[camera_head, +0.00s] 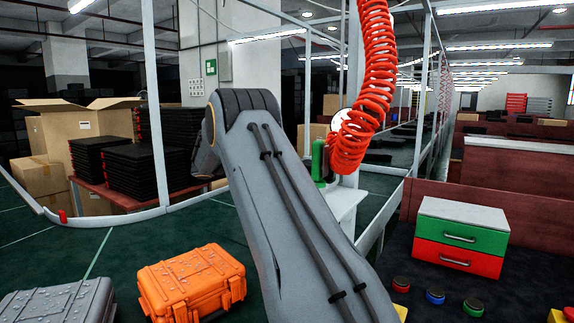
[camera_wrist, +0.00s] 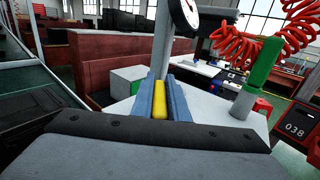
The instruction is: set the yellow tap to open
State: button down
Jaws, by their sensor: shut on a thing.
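The yellow tap (camera_wrist: 160,106) shows in the wrist view as a short yellow handle between the two blue fingers of my gripper (camera_wrist: 163,92). My gripper is shut on it. The fingers hide the sides of the handle, so I cannot tell how it is turned. A pale upright pipe with a round gauge (camera_wrist: 186,14) rises just behind the fingers. In the head view my own arm covers the tap and my gripper; part of the white gauge (camera_head: 340,121) shows past it.
A green cylinder (camera_wrist: 264,66) stands on a pale post close to the right of my gripper, with a red coiled hose (camera_wrist: 240,38) near it. In the head view, an orange case (camera_head: 192,283), a green-and-red drawer box (camera_head: 461,236) and coloured buttons (camera_head: 435,296) stand around my arm.

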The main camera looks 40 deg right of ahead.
jog(key=c, duration=1.7)
grip_release()
notch_tip(320, 180, up, 10)
jog(key=shift+r+b, duration=0.1)
jog(key=shift+b, duration=0.9)
jog(key=shift+c, duration=0.3)
